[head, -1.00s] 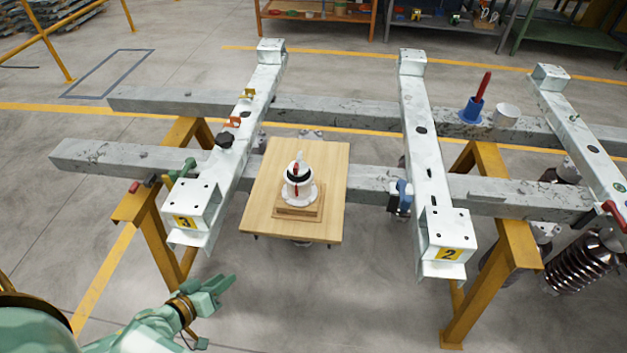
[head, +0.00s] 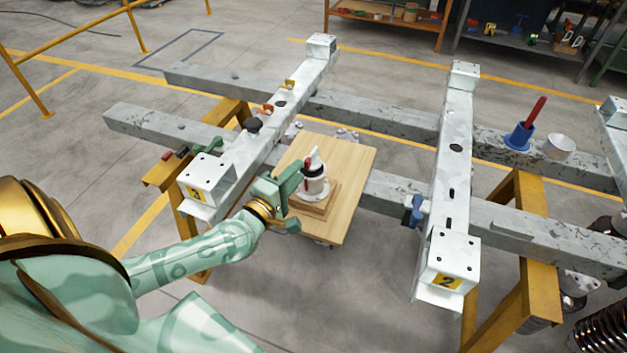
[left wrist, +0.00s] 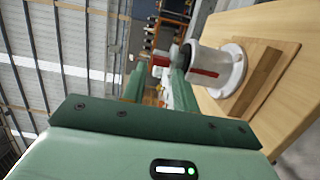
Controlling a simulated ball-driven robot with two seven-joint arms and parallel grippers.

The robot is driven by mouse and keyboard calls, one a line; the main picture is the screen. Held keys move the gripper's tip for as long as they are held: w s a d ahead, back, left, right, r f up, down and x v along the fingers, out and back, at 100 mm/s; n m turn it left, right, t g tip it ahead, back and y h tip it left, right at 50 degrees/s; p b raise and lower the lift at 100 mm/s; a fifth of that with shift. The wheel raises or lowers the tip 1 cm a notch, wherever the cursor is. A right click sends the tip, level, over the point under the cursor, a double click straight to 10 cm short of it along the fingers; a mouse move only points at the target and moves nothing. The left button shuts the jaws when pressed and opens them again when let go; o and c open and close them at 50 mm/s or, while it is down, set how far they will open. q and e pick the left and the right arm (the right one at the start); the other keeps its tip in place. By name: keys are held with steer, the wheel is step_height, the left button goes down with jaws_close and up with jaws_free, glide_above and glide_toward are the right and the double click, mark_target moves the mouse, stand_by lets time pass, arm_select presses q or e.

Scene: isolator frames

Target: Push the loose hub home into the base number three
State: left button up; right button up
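Base number three is a pale steel beam (head: 237,159) with a yellow "3" plate at its near end in the head view. A dark, knob-like hub (head: 253,125) stands proud of its top face; how deep it sits cannot be told. My left gripper (head: 292,197) is nearer to me, right of the beam's near end and apart from the hub. In the left wrist view its two green fingers (left wrist: 157,88) are parted, with nothing seen between them. The hub is not made out in that view. My right gripper is not in view.
A white piece with red and black parts (head: 314,183) stands on a wooden block on a board (head: 350,165), close beyond my left gripper. Beam number two (head: 452,190) stands to the right. A blue holder with a red handle (head: 520,137) and a white cup (head: 559,147) are farther back.

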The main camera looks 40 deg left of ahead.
mark_target(312, 156)
arm_select(q)
steer(key=w+b, duration=0.1)
steer(key=w, duration=0.6)
steer(key=shift+a+f, duration=0.1)
steer(key=shift+f, duration=0.05)
jaws_close()
stand_by(1.1)
steer(key=shift+w+r, duration=0.1)
steer(key=shift+r, duration=0.1)
